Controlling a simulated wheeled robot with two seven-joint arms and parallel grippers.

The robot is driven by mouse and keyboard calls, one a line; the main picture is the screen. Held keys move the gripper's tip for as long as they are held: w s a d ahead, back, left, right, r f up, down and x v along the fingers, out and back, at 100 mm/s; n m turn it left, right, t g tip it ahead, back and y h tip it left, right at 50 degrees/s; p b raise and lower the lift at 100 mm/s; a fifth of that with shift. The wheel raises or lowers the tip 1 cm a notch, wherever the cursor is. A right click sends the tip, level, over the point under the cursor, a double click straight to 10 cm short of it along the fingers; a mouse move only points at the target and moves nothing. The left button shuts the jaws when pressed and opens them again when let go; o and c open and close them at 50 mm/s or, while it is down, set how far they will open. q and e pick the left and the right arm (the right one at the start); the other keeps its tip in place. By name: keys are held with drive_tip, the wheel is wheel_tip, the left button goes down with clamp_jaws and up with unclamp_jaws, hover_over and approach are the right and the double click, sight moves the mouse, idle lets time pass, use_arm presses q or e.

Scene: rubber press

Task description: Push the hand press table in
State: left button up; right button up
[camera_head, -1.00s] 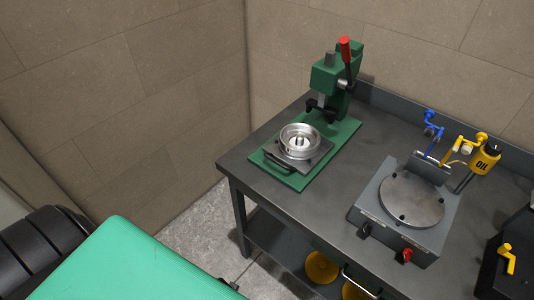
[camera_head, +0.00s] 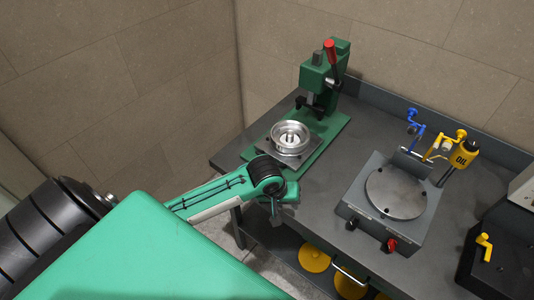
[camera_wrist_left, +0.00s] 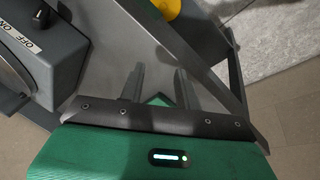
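The green hand press (camera_head: 322,75) with a red-tipped lever stands on the grey bench. Its dark sliding table (camera_head: 264,147) sticks out in front of the press column over the green base, with a round silver mold (camera_head: 290,136) on top. The front handle is mostly hidden by my left arm. My left gripper (camera_head: 275,212) is near the bench's front edge, in front of and below the press table. In the left wrist view its two fingers (camera_wrist_left: 160,80) are apart, with nothing held and a small green corner showing between them. My right gripper is not in view.
A grey unit with a round plate (camera_head: 396,192) and knobs stands right of the press. A yellow oil bottle (camera_head: 463,153) and blue and yellow fittings are behind it. Yellow discs (camera_head: 314,258) lie on the lower shelf. A black device (camera_head: 500,250) is far right.

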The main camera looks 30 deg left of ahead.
use_arm(q)
drive_tip(key=w+a+r+n+g+y, duration=0.1)
drive_tip(key=w+a+r+n, duration=0.4)
drive_tip(key=a+r+n, duration=0.15)
drive_tip(key=w+a+r+n+y, duration=0.1)
drive_tip(key=w+a+r+n, duration=0.3)
drive_tip(key=a+r+n, duration=0.3)
drive_tip(key=shift+m, duration=0.75)
drive_tip(key=p+x, duration=0.1)
drive_tip(key=x, duration=0.3)
drive_tip(key=p+x, duration=0.1)
drive_tip(key=x, duration=0.3)
drive_tip(key=a+p+x, duration=0.1)
drive_tip(key=p+x, duration=0.1)
drive_tip(key=x, duration=0.2)
drive_tip(key=shift+a+f, duration=0.1)
drive_tip(key=shift+f, duration=0.25)
drive_tip(key=shift+c, duration=0.2)
clamp_jaws()
